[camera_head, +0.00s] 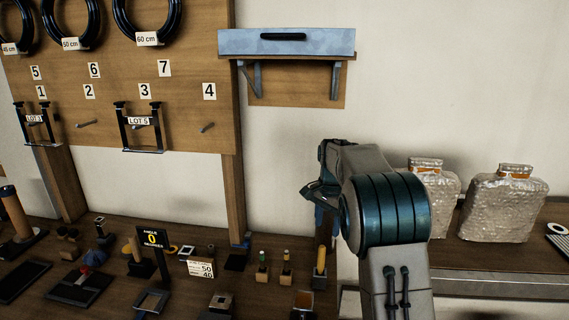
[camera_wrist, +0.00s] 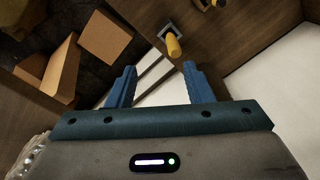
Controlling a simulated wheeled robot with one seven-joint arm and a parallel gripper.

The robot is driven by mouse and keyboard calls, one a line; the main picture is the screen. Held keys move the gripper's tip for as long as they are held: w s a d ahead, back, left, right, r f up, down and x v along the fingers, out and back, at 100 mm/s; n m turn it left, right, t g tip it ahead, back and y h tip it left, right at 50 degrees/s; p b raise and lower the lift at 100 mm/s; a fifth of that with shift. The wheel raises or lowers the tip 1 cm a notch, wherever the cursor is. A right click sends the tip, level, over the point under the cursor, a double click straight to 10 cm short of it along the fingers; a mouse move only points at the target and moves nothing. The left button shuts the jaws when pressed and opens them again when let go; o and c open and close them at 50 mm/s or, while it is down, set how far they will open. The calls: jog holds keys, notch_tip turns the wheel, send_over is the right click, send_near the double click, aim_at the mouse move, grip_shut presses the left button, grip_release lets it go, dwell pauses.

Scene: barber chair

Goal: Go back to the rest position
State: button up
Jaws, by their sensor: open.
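My gripper (camera_wrist: 160,85) shows in the wrist view with its two blue fingers spread apart and nothing between them. In the head view my arm reaches up from the bottom right and bends, and my gripper (camera_head: 322,200) points down in front of the wall, left of the silver packages. Part of it is hidden behind my own arm. A yellow cylinder on a dark square base (camera_wrist: 173,46) lies beyond the fingertips in the wrist view, apart from them.
A wooden workbench (camera_head: 60,228) holds several small tools and a sign reading 0 (camera_head: 152,239). A pegboard (camera_head: 190,85) with hooks and black rings is behind. A wall shelf (camera_head: 287,44) hangs above. Two silver packages (camera_head: 503,205) stand on the right counter. Open cardboard boxes (camera_wrist: 108,40) show below.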

jog(key=s+r+n+t, duration=0.1)
jog(key=s+r+n, duration=0.2)
jog(key=s, duration=0.6)
jog(key=s+r+n, duration=0.2)
jog(key=s+r, duration=0.1)
jog(key=s, duration=0.6)
jog(key=s+f+n+t, duration=0.1)
jog(key=s+f+n, duration=0.1)
jog(key=s, duration=0.6)
jog(key=s+f+n, duration=0.2)
jog(key=s+n, duration=0.1)
jog(key=s, duration=0.6)
jog(key=shift+s+f+t, duration=0.3)
jog(key=shift+f+t, duration=0.1)
